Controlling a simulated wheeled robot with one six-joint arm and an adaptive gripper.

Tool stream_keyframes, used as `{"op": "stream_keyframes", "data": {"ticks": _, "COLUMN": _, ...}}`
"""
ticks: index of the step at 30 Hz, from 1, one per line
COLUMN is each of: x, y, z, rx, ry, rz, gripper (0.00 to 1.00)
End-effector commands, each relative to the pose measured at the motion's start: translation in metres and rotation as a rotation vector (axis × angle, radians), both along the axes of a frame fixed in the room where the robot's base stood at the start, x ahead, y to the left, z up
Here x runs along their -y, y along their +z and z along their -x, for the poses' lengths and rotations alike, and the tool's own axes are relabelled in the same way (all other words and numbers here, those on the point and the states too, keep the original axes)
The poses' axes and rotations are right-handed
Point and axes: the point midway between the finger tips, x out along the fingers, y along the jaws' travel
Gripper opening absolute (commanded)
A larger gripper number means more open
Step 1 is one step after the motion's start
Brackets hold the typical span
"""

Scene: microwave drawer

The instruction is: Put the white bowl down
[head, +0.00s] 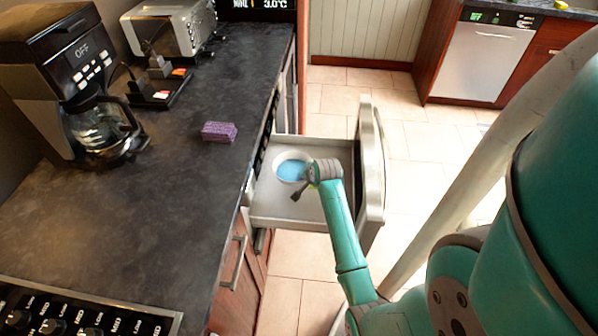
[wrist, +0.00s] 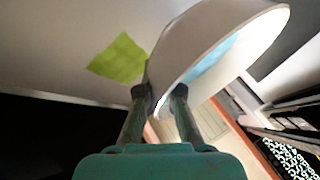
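The white bowl (head: 279,178), pale blue inside, is over the open drawer (head: 268,208) in the head view. My gripper (head: 312,180) is at the bowl's right side there. In the wrist view, the rim of the bowl (wrist: 205,38) passes between the two fingertips of my gripper (wrist: 160,95), which are closed on it. I cannot tell whether the bowl's underside touches the drawer floor. In the wrist view a green flat item (wrist: 118,60) lies on the pale surface beside the bowl; it is mostly hidden in the head view.
The drawer's thick front panel (head: 371,165) stands at the right. The dark counter (head: 165,215) is to the left, with a purple sponge (head: 219,132), a coffee maker (head: 70,75) and a toaster (head: 172,27). The drawer floor in front of the bowl is clear.

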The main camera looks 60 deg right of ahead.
Motion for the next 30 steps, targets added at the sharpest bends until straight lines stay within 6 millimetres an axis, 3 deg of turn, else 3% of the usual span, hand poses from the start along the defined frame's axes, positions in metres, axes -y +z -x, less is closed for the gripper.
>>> {"op": "stream_keyframes", "data": {"ticks": 9, "x": 0.000, "y": -0.043, "z": 0.000, "rx": 0.000, "ry": -0.001, "rz": 0.000, "gripper": 0.00}}
{"op": "stream_keyframes", "data": {"ticks": 17, "x": 0.000, "y": -0.064, "z": 0.000, "rx": 0.001, "ry": 0.000, "rz": 0.000, "gripper": 0.00}}
{"op": "stream_keyframes", "data": {"ticks": 24, "x": 0.000, "y": -0.094, "z": 0.000, "rx": 0.000, "ry": 0.000, "rz": 0.000, "gripper": 0.00}}
{"op": "stream_keyframes", "data": {"ticks": 30, "x": 0.001, "y": -0.098, "z": -0.001, "rx": 0.003, "ry": 0.000, "rz": 0.002, "gripper": 0.00}}
